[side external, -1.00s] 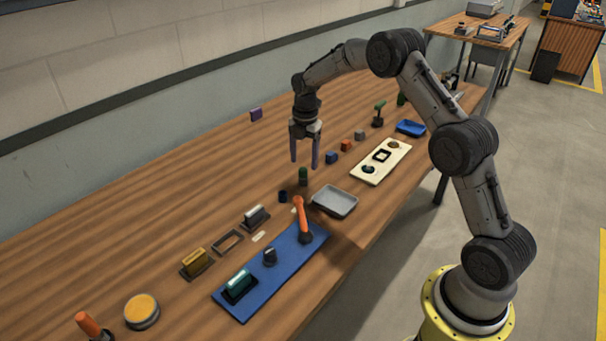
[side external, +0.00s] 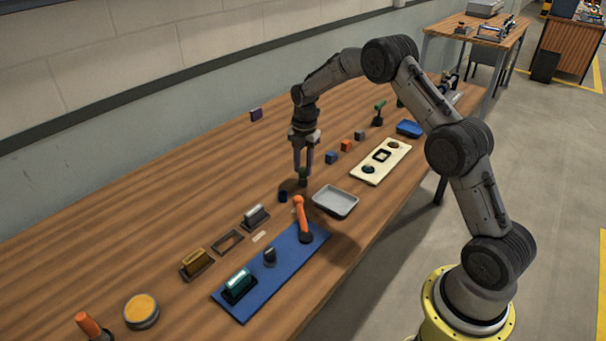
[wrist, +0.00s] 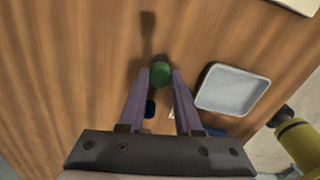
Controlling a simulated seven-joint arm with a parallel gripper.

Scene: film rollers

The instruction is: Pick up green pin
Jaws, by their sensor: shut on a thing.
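The green pin (side external: 303,174) stands upright on the wooden table, left of the grey tray. My gripper (side external: 303,172) points straight down over it, with its purple fingers at the pin's sides. In the wrist view the round green top of the pin (wrist: 160,72) sits between the two fingertips (wrist: 161,76). The gripper is shut on the pin. The pin's lower part is dark and small in the side view, and I see no gap between it and the table.
A grey tray (side external: 335,202) lies close on the right, and a small dark blue piece (side external: 283,197) stands just in front. A blue board (side external: 250,288) with an orange lever (side external: 301,217) lies nearer the camera.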

